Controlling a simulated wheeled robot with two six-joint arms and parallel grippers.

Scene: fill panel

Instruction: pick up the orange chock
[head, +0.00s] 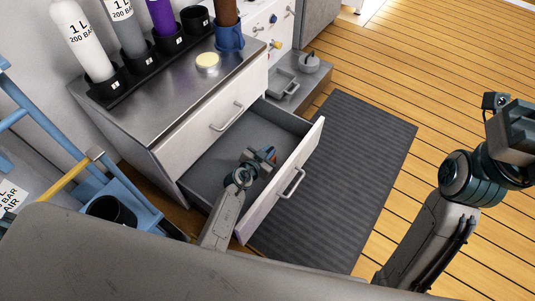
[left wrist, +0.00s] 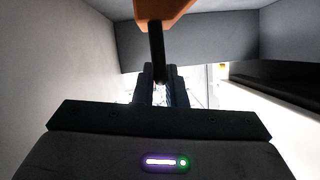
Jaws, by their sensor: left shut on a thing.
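The left gripper is shut on the chock. Most of the chock is cut off or hidden by the gripper. My right gripper (head: 516,130) is at the right edge, far from the drawer; its fingers cannot be made out.
The drawer's front panel (head: 282,185) stands out over a dark ribbed mat (head: 345,180). Several bottles in black holders line the steel counter (head: 165,95), with a pale yellow disc (head: 208,60). A blue ladder-like frame (head: 120,190) stands at left. Wooden floor (head: 440,70) is clear beyond the mat.

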